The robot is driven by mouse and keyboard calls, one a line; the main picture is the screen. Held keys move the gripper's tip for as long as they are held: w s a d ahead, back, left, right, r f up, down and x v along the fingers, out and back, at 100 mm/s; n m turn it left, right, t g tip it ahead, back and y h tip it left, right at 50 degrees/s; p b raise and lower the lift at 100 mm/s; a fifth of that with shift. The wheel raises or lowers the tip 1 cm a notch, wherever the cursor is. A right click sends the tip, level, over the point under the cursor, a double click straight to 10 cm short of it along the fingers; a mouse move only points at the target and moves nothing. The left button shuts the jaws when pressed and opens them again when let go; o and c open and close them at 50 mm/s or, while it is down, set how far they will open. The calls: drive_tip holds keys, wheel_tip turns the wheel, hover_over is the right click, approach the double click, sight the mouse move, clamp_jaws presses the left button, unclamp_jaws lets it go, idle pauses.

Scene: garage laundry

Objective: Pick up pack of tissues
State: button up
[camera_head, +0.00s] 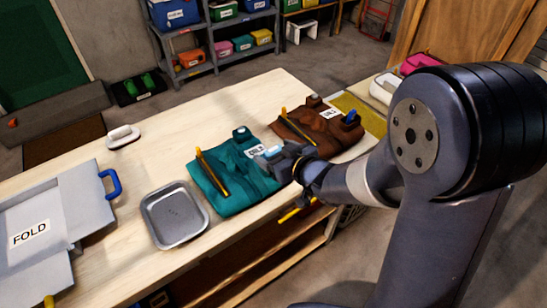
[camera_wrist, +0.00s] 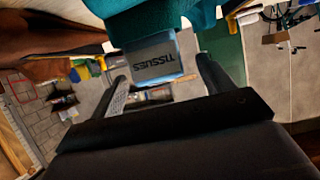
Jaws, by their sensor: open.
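The pack of tissues (camera_wrist: 155,62) shows in the wrist view as a grey, blue-edged pack with "TISSUES" printed on it, upside down in the picture. It lies against teal cloth. My gripper (camera_wrist: 163,86) is open, with one finger on each side of the pack's near part; I cannot tell whether they touch it. In the head view my gripper (camera_head: 279,158) is over the right edge of the folded teal garment (camera_head: 232,185). A small pale blue patch at its tip may be the pack, mostly hidden by the gripper.
A brown garment (camera_head: 318,128) lies just right of my gripper, with yellow and blue items on it. A metal tray (camera_head: 174,215), a grey folding board (camera_head: 60,225) and an iron-like white item (camera_head: 123,136) are on the wooden table (camera_head: 140,175). The table's back middle is clear.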

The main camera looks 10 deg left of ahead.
sight(270, 150)
drive_tip(key=shift+x, duration=1.75)
drive_tip(key=shift+d+f, duration=0.1)
drive_tip(key=shift+f, duration=0.05)
drive_tip(key=c, duration=1)
